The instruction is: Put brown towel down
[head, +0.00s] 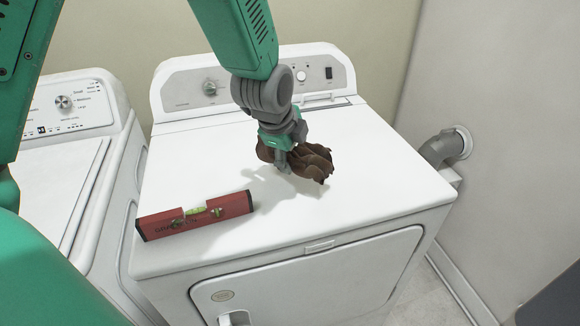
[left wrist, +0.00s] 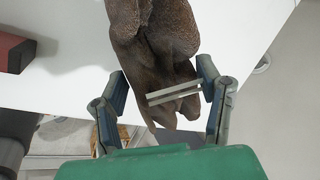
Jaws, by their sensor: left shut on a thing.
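The brown towel (head: 312,163) is a crumpled bundle above the white dryer top (head: 365,190). My left gripper (head: 284,158) points down and is shut on the brown towel. In the left wrist view, the brown towel (left wrist: 155,45) hangs between the two fingers of my left gripper (left wrist: 165,95). A shadow falls on the dryer top beside the towel, and I cannot tell whether the towel's lower edge touches the surface. My right gripper is not in view.
A red spirit level (head: 195,215) lies at the front left of the dryer top. A white washer (head: 65,170) stands to the left. A grey vent pipe (head: 440,149) joins the right wall. The dryer top right of the towel is clear.

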